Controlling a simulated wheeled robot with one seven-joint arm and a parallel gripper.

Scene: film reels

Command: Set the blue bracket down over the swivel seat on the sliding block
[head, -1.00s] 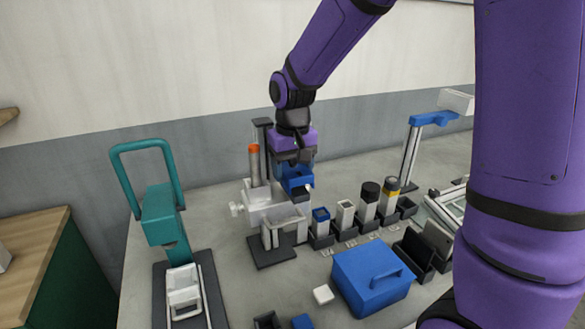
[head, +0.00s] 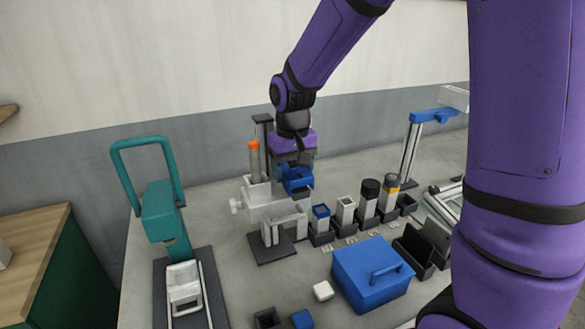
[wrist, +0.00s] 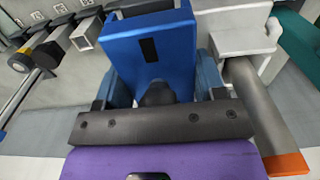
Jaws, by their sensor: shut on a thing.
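My gripper (head: 297,168) is shut on the blue bracket (head: 298,183) and holds it beside the white machine (head: 272,208) at the back of the bench. In the wrist view the blue bracket (wrist: 150,48) fills the upper middle, with a dark slot in its face, between the gripper fingers (wrist: 158,92). The white block part (head: 256,190) of the machine stands just left of the bracket in the head view. I cannot make out the swivel seat; the bracket and gripper may hide it. Whether the bracket touches the machine cannot be told.
An orange-topped cylinder (head: 254,160) stands close left of my gripper; it also shows in the wrist view (wrist: 262,110). Several square holders (head: 345,212) line up to the right. A blue box (head: 372,275) and a teal press (head: 160,213) stand nearer the front.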

